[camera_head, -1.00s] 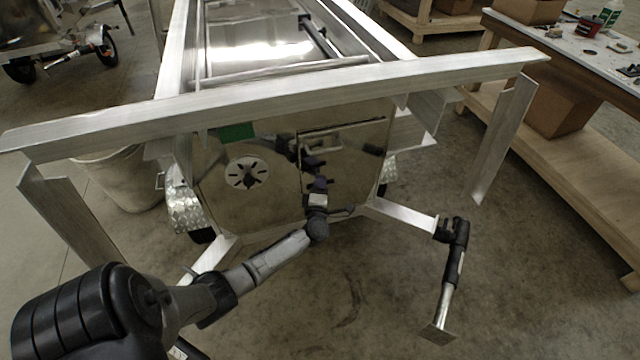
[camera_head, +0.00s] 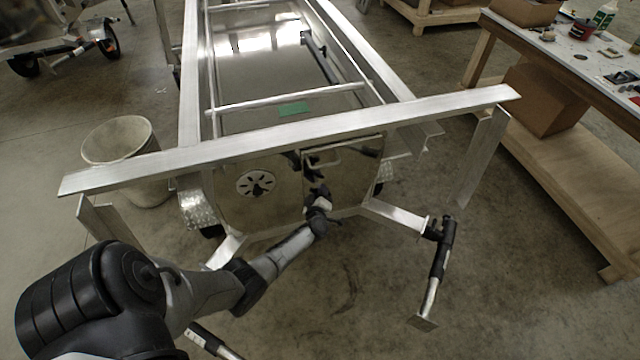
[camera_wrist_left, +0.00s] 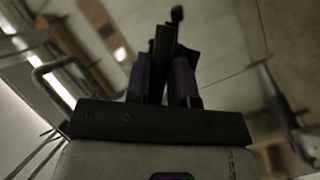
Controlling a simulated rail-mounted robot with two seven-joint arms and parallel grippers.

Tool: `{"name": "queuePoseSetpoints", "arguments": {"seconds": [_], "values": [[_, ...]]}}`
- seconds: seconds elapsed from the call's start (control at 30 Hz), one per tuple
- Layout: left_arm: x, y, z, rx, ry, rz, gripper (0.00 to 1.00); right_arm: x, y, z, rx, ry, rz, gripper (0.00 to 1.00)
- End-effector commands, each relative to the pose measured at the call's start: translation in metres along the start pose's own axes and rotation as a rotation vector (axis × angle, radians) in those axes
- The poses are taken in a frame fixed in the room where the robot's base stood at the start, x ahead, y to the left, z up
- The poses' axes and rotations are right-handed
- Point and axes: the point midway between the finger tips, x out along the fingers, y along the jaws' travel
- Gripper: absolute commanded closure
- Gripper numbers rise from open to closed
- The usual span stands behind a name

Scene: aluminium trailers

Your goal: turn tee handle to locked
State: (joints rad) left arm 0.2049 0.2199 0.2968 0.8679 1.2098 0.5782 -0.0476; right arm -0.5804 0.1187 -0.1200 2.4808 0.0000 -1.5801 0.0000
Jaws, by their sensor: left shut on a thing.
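The trailer's shiny front panel has a door (camera_head: 345,180) with a pale grab handle (camera_head: 322,160). My left gripper (camera_head: 319,192) is at the lower left part of this door. In the left wrist view, its two dark fingers (camera_wrist_left: 168,80) are closed around a dark upright piece (camera_wrist_left: 164,45), which looks like the tee handle. The fingers and wrist hide most of it, and I cannot tell its turn angle. The bent metal grab handle (camera_wrist_left: 48,80) shows to the left of the fingers. My right gripper is not in view.
A wide aluminium crossbeam (camera_head: 290,138) spans above the door, over my left forearm's reach. A jack (camera_head: 440,265) hangs at the right of the frame. A round vent (camera_head: 256,184) is left of the door. A bucket (camera_head: 120,150) and a workbench (camera_head: 590,60) stand to the sides.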

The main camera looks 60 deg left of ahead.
Motion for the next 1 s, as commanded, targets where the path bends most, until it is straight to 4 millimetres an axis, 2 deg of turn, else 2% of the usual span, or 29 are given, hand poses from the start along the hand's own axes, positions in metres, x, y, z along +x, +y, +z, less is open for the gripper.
{"name": "queuePoseSetpoints", "arguments": {"seconds": [0.03, 0.4, 0.8, 1.0], "values": [[0.000, 0.009, -0.006, 0.040, -0.006, -0.016, 1.00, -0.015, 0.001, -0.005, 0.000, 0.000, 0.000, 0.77], [0.001, 0.007, -0.004, 0.358, -0.076, -0.147, 1.00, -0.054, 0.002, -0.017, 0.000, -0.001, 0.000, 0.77], [0.001, 0.004, -0.001, 0.670, -0.143, -0.275, 1.00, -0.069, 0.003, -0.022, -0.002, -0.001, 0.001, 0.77], [0.001, 0.002, 0.000, 0.740, -0.159, -0.304, 1.00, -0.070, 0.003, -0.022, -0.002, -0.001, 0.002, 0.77]]}}
